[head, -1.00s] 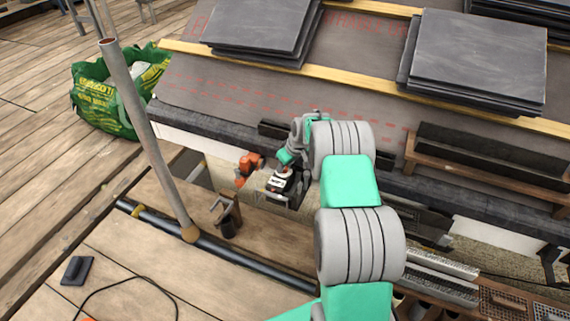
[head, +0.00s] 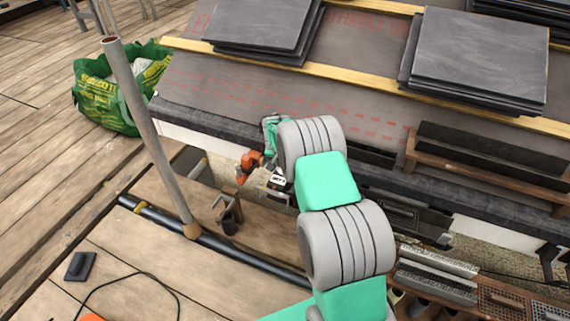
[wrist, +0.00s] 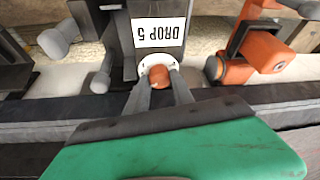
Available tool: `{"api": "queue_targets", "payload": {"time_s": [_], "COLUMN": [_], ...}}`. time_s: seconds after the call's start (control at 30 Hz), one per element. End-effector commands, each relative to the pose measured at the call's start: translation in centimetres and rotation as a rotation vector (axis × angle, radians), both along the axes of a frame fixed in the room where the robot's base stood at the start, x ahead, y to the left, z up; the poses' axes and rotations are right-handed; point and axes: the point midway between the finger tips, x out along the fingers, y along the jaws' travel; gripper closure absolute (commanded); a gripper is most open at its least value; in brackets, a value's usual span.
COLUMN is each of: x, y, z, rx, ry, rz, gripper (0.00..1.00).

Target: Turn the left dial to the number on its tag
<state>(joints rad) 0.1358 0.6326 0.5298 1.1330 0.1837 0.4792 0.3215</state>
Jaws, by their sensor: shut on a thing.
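The dial (wrist: 145,63) is a white disc with an orange-brown knob (wrist: 159,76) at its middle, seen in the wrist view. A white tag (wrist: 158,32) on a dark body beside it reads "DROP 5", upside down in that view. My gripper (wrist: 159,84) has one finger on each side of the knob and is shut on it. The dial's numbers and pointer are too small to read. In the head view a white patch of the dark device (head: 278,181) shows, while my arm hides the fingers and knob.
An orange tool (wrist: 262,52) is close to the right of the dial, also in the head view (head: 249,164). Grey rounded parts (wrist: 52,42) are to the left. A slanted pole (head: 150,140) and a dark cup (head: 230,216) stand nearby. Slate stacks (head: 478,60) lie on the roof.

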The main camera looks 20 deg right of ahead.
Motion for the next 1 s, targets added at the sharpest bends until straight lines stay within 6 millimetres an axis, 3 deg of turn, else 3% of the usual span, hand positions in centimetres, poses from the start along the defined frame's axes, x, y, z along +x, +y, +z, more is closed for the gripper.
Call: {"api": "queue_targets", "payload": {"time_s": [0.33,0.87,0.9,1.0], "x": [0.09,0.04,0.04,0.04], "y": [0.09,0.02,0.02,0.02], "z": [-0.03,-0.01,-0.02,-0.02], "rx": [0.001,0.0,0.0,0.0], "ry": [0.0,0.001,0.001,0.001], "rz": [-0.148,-0.174,-0.174,-0.174], "gripper": [1.0,1.0,0.7,0.63]}}
